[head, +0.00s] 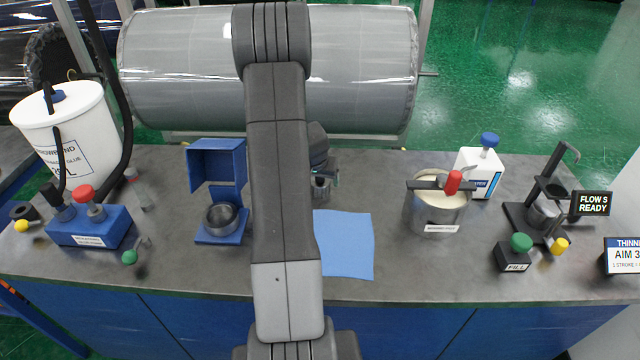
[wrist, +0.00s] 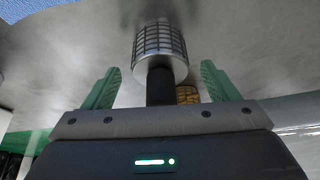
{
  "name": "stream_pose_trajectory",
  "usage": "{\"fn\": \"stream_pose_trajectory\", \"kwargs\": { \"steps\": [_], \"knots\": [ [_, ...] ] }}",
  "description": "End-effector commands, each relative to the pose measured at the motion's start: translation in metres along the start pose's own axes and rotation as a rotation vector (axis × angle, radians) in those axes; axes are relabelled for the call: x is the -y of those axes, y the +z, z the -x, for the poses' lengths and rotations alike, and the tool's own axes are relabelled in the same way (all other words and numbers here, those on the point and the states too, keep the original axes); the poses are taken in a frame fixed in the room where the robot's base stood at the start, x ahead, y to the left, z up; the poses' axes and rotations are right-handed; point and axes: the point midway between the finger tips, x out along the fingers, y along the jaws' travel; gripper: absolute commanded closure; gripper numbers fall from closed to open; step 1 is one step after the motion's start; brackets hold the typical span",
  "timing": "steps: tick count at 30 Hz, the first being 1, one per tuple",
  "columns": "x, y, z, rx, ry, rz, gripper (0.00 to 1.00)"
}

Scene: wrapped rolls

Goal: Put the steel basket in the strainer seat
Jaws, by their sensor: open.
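The steel basket (wrist: 160,48) is a mesh cylinder with a plain metal band and a dark stem (wrist: 160,86). In the wrist view it stands ahead of my gripper (wrist: 160,88). The green fingers are open, one on each side of the stem, with gaps to it. In the head view my gripper (head: 325,178) is behind my arm, which hides most of it and the basket. A blue stand (head: 216,165) with a raised back holds a round steel cup (head: 222,217), which looks like the strainer seat, left of my arm.
A brass-coloured mesh piece (wrist: 188,94) is close behind the stem in the wrist view. A blue cloth (head: 345,245) lies right of my arm. A steel pot (head: 436,212) stands further right. A blue valve block (head: 90,228) is at the left. A large wrapped roll (head: 365,70) is behind the bench.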

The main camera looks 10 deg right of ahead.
Motion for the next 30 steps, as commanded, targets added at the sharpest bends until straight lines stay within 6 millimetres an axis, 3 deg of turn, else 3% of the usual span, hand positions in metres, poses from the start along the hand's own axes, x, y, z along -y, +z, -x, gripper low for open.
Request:
{"fn": "stream_pose_trajectory", "kwargs": {
  "steps": [6,16,24,30],
  "knots": [
    [0.0,0.002,-0.023,0.003,0.001,0.0,0.19],
    [0.0,0.001,-0.028,0.0,-0.001,0.0,0.19],
    [0.0,0.001,-0.027,0.0,0.0,0.0,0.7],
    [0.0,0.001,-0.027,0.0,-0.001,0.0,0.74]
  ]
}}
